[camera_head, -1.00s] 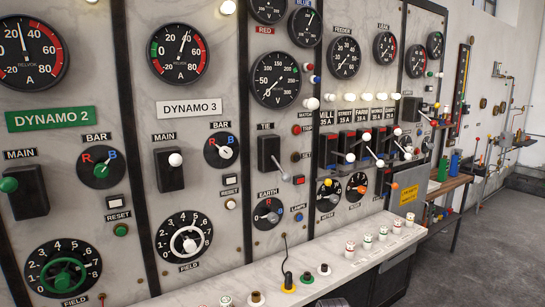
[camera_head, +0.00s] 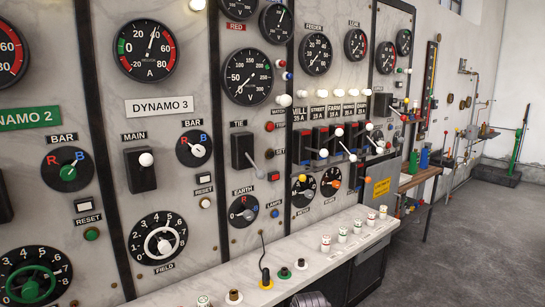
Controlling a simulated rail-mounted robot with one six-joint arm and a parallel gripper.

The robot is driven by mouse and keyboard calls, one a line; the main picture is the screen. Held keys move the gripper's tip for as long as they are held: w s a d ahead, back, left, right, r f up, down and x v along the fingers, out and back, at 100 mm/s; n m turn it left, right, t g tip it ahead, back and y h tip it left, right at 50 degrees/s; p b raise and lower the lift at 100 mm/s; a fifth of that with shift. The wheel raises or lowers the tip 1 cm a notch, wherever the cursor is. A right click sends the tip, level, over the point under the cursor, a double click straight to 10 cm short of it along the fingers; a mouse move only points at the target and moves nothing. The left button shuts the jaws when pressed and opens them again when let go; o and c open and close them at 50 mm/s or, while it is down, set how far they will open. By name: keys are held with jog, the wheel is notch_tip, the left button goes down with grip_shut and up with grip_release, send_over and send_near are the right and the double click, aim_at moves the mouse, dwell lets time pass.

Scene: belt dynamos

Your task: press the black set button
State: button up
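The SET label (camera_head: 281,153) is on the marble panel right of the TIE switch (camera_head: 242,151). A small dark button (camera_head: 268,154) sits just left of this label, below a red button (camera_head: 270,127). It is small and its detail is hard to make out. I do not see my gripper clearly in this view. A dark grey shape (camera_head: 310,299) is cut off by the bottom edge; I cannot tell what it is.
The TIE lever (camera_head: 252,163) sticks out close to the dark button. Breaker levers (camera_head: 345,147) project at the right. Open floor (camera_head: 460,240) lies at the right.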

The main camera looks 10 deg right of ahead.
grip_shut()
dwell(1.4)
